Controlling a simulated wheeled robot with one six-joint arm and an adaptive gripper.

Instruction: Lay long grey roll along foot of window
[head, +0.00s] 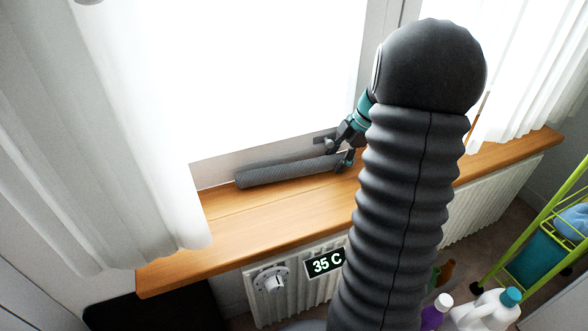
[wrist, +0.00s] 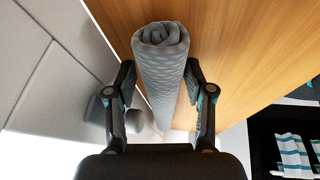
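The long grey roll (head: 290,171) is a textured, rolled-up cylinder. In the head view it lies lengthwise along the wooden sill, close to the foot of the window (head: 270,70). Whether it rests fully on the wood is hard to tell. My gripper (head: 347,158) is at the roll's right end. In the wrist view the roll (wrist: 162,80) runs between the fingers of my gripper (wrist: 160,75), its spiral end towards the top. The fingers sit close against both sides and look shut on it. My arm hides the sill right of the gripper.
The wooden sill (head: 230,236) has bare room in front of the roll. White curtains hang at left (head: 130,130) and right (head: 520,80). Below are a radiator (head: 500,205), a dial (head: 272,281) and a 35 C display (head: 325,263). Bottles (head: 490,308) and a green rack (head: 540,235) stand at right.

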